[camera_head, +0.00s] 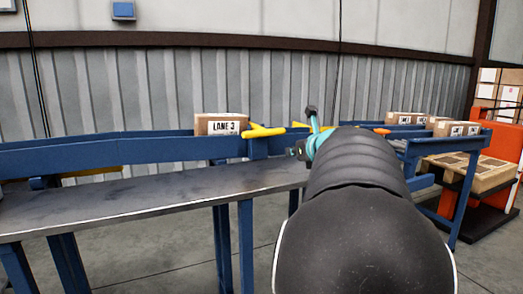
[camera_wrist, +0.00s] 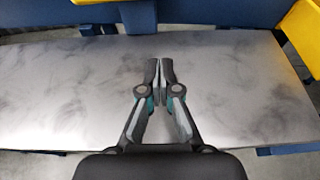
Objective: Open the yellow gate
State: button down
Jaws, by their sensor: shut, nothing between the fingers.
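A yellow bar, which looks like part of the gate (camera_head: 262,131), shows at the blue rail in the middle of the head view, beside a carton. My arm hides part of the area to its right. In the wrist view a yellow piece (camera_wrist: 303,32) stands at the right edge and another yellow strip (camera_wrist: 97,2) shows at the top left; I cannot tell which belongs to the gate. My gripper (camera_wrist: 161,64) is shut and empty, above a grey metal surface, apart from both yellow pieces.
A carton labelled LANE 3 (camera_head: 221,125) sits behind the blue rail (camera_head: 110,154). The long grey shelf (camera_head: 130,203) in front is bare. More cartons (camera_head: 455,129) stand at the right, near an orange-red stand (camera_head: 492,207). A corrugated wall closes the back.

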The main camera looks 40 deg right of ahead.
aim_at(280, 166)
jog(key=x, duration=0.8)
jog(key=shift+a+f+b, duration=0.15)
jog(key=shift+b, duration=0.25)
jog(key=r, duration=0.2)
jog(key=shift+w+r+p, duration=0.3)
jog(key=shift+w+r, duration=0.05)
jog(key=shift+r, duration=0.6)
jog(key=shift+r, duration=0.15)
